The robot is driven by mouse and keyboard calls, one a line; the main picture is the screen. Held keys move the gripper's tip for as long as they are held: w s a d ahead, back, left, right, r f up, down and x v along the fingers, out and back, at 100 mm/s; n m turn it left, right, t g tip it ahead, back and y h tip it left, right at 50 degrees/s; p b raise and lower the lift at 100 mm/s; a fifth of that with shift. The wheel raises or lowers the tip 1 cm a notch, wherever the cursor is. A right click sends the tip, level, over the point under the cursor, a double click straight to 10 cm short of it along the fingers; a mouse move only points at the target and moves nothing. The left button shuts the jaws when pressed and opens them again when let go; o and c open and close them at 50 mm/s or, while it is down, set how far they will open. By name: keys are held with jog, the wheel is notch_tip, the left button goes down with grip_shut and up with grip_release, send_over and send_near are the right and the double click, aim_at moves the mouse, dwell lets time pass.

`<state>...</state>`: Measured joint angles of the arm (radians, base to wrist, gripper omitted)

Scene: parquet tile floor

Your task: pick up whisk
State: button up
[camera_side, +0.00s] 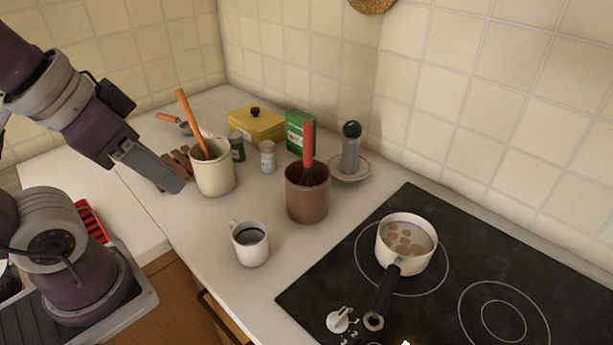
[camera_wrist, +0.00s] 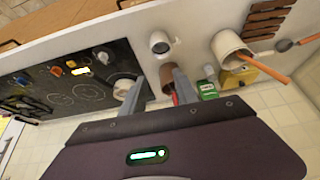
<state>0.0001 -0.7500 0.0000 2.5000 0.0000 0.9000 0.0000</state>
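The whisk (camera_side: 308,142) has a red handle and stands upright, handle up, in a brown pot (camera_side: 306,203) on the counter. Its wire end is mostly hidden inside the pot. My gripper (camera_side: 176,184) is at the left in the side view, beside the cream crock and well apart from the whisk. In the wrist view the two fingers of my gripper (camera_wrist: 156,92) are spread with nothing seen held between them. The brown pot (camera_wrist: 166,78) shows between the fingers, and a bit of the red handle (camera_wrist: 175,99) shows near the right finger.
A cream crock (camera_side: 214,172) with an orange-handled utensil stands left of the pot. A white mug (camera_side: 250,243) is in front. Shakers, a yellow box (camera_side: 256,125) and a green box (camera_side: 301,131) stand behind. A saucepan (camera_side: 405,241) sits on the black cooktop (camera_side: 452,270) at right.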

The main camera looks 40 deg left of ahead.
jog(key=shift+o, duration=1.1)
